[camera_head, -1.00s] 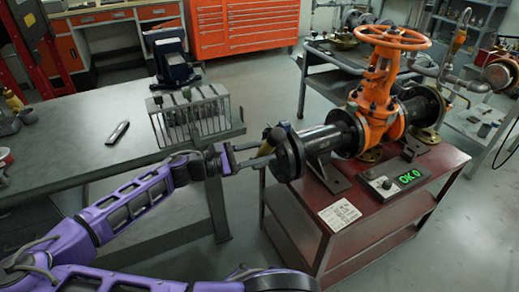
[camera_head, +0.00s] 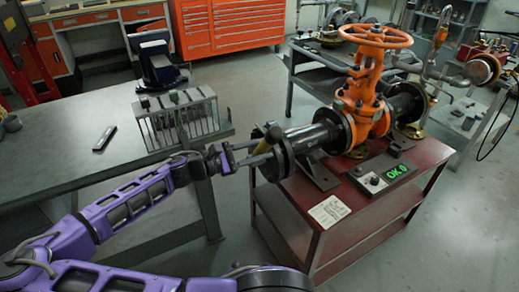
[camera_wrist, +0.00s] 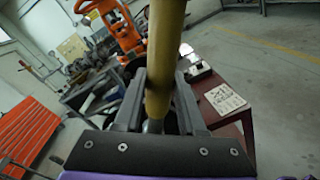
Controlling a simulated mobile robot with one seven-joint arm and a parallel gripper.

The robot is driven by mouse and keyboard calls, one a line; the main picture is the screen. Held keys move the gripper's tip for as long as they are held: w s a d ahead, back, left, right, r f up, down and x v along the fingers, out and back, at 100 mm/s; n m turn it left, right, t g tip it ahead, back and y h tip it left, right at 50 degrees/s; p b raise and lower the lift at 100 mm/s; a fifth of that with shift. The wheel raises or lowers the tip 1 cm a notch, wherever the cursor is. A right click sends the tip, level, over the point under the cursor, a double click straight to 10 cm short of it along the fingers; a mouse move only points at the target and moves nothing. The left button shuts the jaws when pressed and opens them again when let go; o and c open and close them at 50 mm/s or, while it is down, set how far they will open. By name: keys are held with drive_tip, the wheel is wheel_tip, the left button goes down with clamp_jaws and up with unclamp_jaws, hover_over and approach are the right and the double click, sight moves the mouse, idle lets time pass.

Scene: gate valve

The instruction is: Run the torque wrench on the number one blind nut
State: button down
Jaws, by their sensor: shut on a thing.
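The orange gate valve (camera_head: 368,95) lies with its dark pipe across the red cart. A dark round blind flange (camera_head: 282,153) closes the pipe's near left end. My gripper (camera_head: 264,158) is at the left side of this flange, shut on the torque wrench. The wrench's working end and the number one nut are hidden or too small to make out.
A control box (camera_head: 382,179) on the red cart (camera_head: 345,228) shows green "OK 0", with a white printed sheet (camera_head: 329,211) beside it. A grey bench (camera_head: 60,155) on the left holds a slotted metal rack (camera_head: 182,118). Floor is clear right of the cart.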

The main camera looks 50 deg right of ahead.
drive_tip(key=shift+d+r, duration=0.1)
drive_tip(key=shift+r, duration=0.05)
drive_tip(key=shift+p+x, duration=0.65)
drive_tip(key=shift+x, duration=0.95)
drive_tip(key=shift+w, duration=0.1)
drive_tip(key=shift+d+p, duration=0.25)
drive_tip(key=shift+p, duration=0.3)
idle(0.4)
drive_tip(key=shift+r+p, duration=0.1)
drive_tip(key=shift+p, duration=0.2)
drive_tip(key=shift+s+d+p, duration=0.3)
drive_tip(key=shift+d+p, duration=0.2)
drive_tip(key=shift+p, duration=0.4)
idle(2.2)
drive_tip(key=shift+w+a, duration=0.1)
drive_tip(key=shift+a, duration=0.15)
idle(1.0)
